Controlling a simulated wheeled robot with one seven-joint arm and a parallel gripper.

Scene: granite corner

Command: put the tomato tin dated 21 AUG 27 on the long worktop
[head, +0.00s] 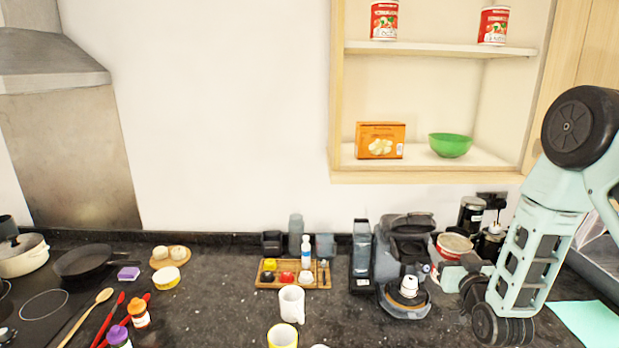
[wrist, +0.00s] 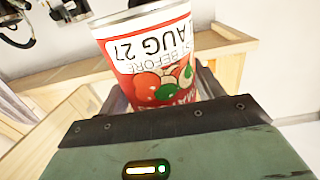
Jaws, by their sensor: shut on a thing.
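My gripper (wrist: 162,92) is shut on a red and white tomato tin (wrist: 150,55), which fills the middle of the wrist view. Its label reads "AUG 27" under a partly cut-off "BEST BEFORE" line; I cannot read the day. In the head view the tin (head: 455,243) shows its pale top at the right, beside the coffee machine, with my gripper (head: 458,272) at it. I cannot tell whether it touches the worktop. The long dark granite worktop (head: 220,300) runs along the wall. Two more tomato tins, a left one (head: 384,20) and a right one (head: 493,26), stand on the upper shelf; their dates are unreadable.
A coffee machine (head: 405,250) stands left of the held tin, with dark canisters (head: 471,213) behind it. A wooden tray (head: 318,281) with small items and a white mug (head: 291,303) are in the middle.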

